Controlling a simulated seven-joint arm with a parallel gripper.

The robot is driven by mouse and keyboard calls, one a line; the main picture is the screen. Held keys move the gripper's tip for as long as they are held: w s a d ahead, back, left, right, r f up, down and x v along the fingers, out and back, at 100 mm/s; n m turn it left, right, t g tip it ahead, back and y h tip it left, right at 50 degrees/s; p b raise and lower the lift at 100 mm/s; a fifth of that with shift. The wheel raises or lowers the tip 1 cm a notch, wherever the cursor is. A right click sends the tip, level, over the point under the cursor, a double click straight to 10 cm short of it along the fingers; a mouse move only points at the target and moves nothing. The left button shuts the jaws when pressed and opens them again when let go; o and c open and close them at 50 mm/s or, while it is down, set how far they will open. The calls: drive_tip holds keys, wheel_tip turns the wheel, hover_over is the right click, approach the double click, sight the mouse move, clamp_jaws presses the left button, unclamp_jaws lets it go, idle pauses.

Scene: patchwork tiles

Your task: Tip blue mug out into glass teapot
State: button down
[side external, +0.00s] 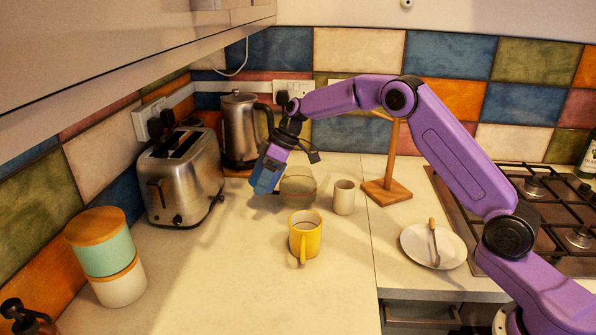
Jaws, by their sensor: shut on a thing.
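My gripper (273,165) reaches down at the back middle of the counter, in front of the kettle. It is shut on the blue mug (264,177), which shows as a small blue shape at the gripper's end. The mug looks tilted, but its opening and any contents cannot be made out. The glass teapot (299,187) is a see-through, greenish round shape standing on the counter just right of the mug. The mug is at the teapot's upper left side; whether they touch is unclear.
A white cup (343,198) stands right of the teapot and a yellow mug (305,238) in front. A steel kettle (240,130) and toaster (180,176) stand behind and left. A wooden stand (386,190), plate (418,240) and hob (535,205) are right.

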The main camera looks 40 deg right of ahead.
drive_tip(key=shift+s+d+r+y, duration=0.1)
drive_tip(key=shift+d+r+y, duration=0.25)
drive_tip(key=shift+r, duration=0.2)
drive_tip(key=shift+d+r+y, duration=0.25)
drive_tip(key=shift+r+y, duration=0.1)
drive_tip(key=shift+r, duration=0.2)
drive_tip(key=shift+s+d+r+y, duration=0.1)
drive_tip(key=shift+d+y, duration=0.05)
drive_tip(key=shift+y, duration=0.15)
drive_tip(key=shift+d+t+y, duration=0.2)
drive_tip(key=shift+t+y, duration=0.2)
drive_tip(key=shift+y, duration=0.1)
drive_tip(key=y, duration=0.1)
drive_tip(key=r+y, duration=0.2)
drive_tip(key=shift+s+d+t+y, duration=0.1)
drive_tip(key=shift+d+t+y, duration=0.2)
drive_tip(key=shift+y, duration=0.1)
drive_tip(key=shift+d+f+t+y, duration=0.2)
drive_tip(key=shift+d+t+y, duration=0.1)
drive_tip(key=shift+y, duration=0.4)
drive_tip(key=shift+s+d+r+y, duration=0.2)
drive_tip(key=shift+d+r+y, duration=0.25)
drive_tip(key=shift+d+y, duration=0.4)
drive_tip(key=shift+s+d+r+t+y+p, duration=0.15)
drive_tip(key=shift+d+r+t+y+p, duration=0.2)
drive_tip(key=shift+r+y, duration=0.35)
